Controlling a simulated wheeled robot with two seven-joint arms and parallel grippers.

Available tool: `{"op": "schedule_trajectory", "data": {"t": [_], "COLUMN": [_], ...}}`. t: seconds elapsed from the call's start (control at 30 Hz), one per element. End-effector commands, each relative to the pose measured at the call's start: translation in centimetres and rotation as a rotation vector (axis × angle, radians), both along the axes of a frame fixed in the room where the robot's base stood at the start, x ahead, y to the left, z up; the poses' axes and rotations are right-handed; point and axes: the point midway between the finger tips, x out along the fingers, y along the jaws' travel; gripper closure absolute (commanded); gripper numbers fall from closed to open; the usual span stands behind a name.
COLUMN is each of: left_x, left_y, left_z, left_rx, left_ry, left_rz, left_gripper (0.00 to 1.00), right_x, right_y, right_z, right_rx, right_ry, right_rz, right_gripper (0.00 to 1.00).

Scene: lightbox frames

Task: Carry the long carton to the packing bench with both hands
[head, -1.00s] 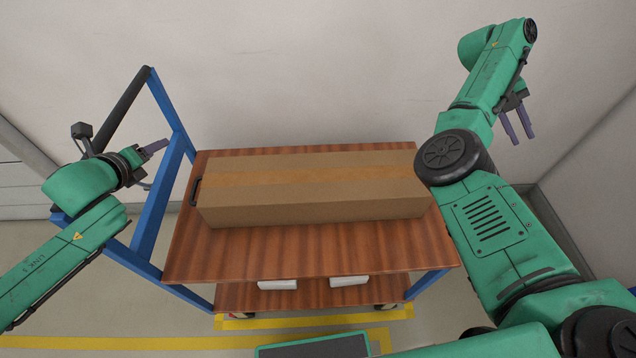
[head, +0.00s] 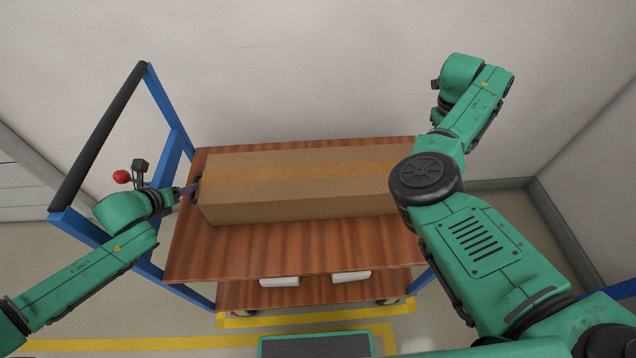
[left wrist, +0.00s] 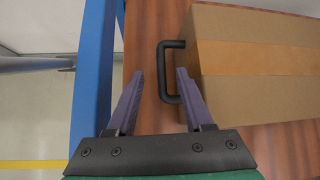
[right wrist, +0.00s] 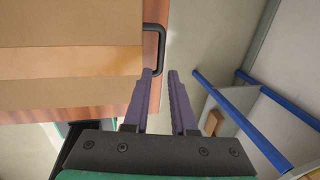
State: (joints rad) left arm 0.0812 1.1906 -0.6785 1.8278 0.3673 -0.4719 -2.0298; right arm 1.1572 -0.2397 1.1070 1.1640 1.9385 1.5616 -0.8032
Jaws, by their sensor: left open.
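The long brown carton (head: 300,192), with a tan tape strip, lies flat on the cart's wooden top (head: 300,240). A black handle sits on each end. My left gripper (head: 190,189) is open at the left handle (left wrist: 163,80); in the left wrist view its fingers (left wrist: 160,72) appear either side of the handle's outer bar. In the right wrist view my right gripper's fingers (right wrist: 160,72) are close together around the lower part of the right handle (right wrist: 163,45); whether they grip it is unclear. The head view hides the carton's right end and right fingers behind my arm.
The cart's blue frame and dark push bar (head: 100,135) rise at the left, close to my left gripper. White boxes (head: 280,282) show on its lower shelf. A pale wall (head: 320,70) stands behind. Blue rails (right wrist: 245,125) show right in the right wrist view.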

Motion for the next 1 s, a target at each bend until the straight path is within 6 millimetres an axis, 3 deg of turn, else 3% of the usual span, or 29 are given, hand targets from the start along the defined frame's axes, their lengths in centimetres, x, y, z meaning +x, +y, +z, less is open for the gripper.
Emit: {"op": "schedule_trajectory", "data": {"t": [0.53,0.7,0.97,1.0], "left_x": [3.9,4.4,4.4,4.4], "left_y": [-0.7,-0.8,-0.8,-0.8], "left_z": [-3.7,-4.2,-4.3,-4.3], "left_rx": [-0.003,-0.001,-0.001,-0.001], "left_ry": [-0.001,0.000,0.000,0.000], "left_rz": [0.000,-0.001,-0.002,-0.002], "left_gripper": [0.48,0.48,0.48,0.56], "right_x": [-0.1,-0.1,0.0,-0.1], "right_y": [-2.4,-2.6,-2.6,-2.6], "right_z": [-10.3,-11.6,-11.8,-11.8], "right_rx": [-0.001,0.000,0.000,0.000], "right_ry": [0.005,0.002,0.002,0.002], "right_rz": [0.000,-0.001,-0.001,-0.001], "right_gripper": [0.75,0.75,0.75,0.83]}}
